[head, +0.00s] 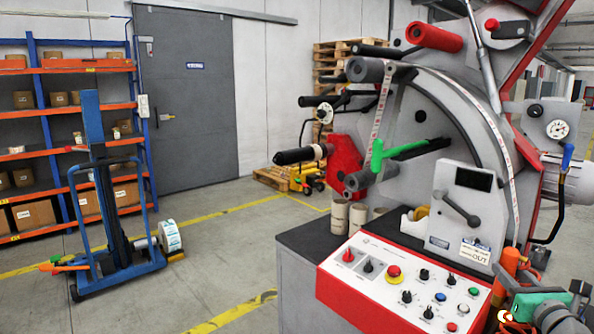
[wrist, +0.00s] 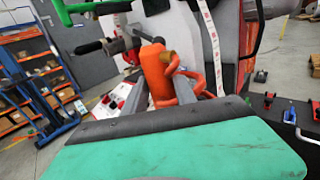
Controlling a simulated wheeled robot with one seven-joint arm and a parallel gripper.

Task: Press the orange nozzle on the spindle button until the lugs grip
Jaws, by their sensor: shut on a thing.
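The orange nozzle (wrist: 156,76) has a brass-coloured tip and a curled orange hose beside it. It sits between the two grey fingers of my gripper (wrist: 163,88), which is shut on it. In the head view the nozzle (head: 511,262) is upright at the lower right, by the right end of the control panel, with my gripper (head: 520,291) around its lower part. A black spindle (head: 294,157) with a pale collar sticks out left from the rewinder, well apart from the nozzle. I cannot make out its button. In the wrist view, a dark rod (wrist: 90,47) shows beyond the nozzle.
The control panel (head: 385,290) with knobs and a red stop button lies left of my gripper. A green lever (head: 376,156) and a label strip (head: 380,105) are above. A blue lift cart (head: 113,220) stands on open floor at left, before orange shelves (head: 88,140).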

